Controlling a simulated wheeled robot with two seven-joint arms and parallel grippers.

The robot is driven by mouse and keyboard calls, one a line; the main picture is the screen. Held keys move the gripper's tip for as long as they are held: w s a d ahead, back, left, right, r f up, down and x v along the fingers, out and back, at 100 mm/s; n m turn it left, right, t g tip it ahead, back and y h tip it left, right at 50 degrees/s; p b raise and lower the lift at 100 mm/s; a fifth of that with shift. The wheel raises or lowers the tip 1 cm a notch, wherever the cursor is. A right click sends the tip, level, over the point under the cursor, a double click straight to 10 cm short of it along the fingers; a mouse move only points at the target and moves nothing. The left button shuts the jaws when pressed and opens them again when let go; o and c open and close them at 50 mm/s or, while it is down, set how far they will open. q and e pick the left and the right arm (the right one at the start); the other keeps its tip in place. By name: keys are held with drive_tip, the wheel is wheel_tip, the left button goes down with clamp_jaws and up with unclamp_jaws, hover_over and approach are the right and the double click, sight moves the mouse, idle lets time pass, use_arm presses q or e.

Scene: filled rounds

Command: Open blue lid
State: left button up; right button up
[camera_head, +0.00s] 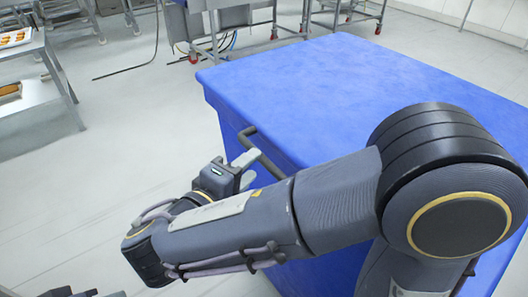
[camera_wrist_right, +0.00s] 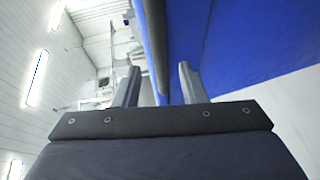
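The blue lid (camera_head: 345,85) is the broad flat top of a large blue container (camera_head: 235,125) and lies closed on it. A dark bar handle (camera_head: 262,152) sticks out from the lid's near left edge. My right gripper (camera_head: 250,168) is at this handle, fingers apart. In the right wrist view, my right gripper (camera_wrist_right: 158,68) is open, and the dark handle bar (camera_wrist_right: 155,45) runs into the space between its fingers. I cannot tell whether they touch it. Part of my left gripper (camera_head: 85,293) shows at the bottom left edge; its fingers are mostly cut off.
My right arm covers the container's near side. A metal rack with trays (camera_head: 30,75) stands at the far left. Wheeled steel tables (camera_head: 235,20) stand behind the container, with cables on the floor. The pale floor (camera_head: 110,170) left of the container is clear.

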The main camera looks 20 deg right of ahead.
sight(259, 160)
drive_tip(key=x, duration=0.5)
drive_tip(key=shift+d, duration=0.1)
drive_tip(key=shift+s, duration=0.1)
drive_tip(key=shift+c, duration=0.4)
clamp_jaws()
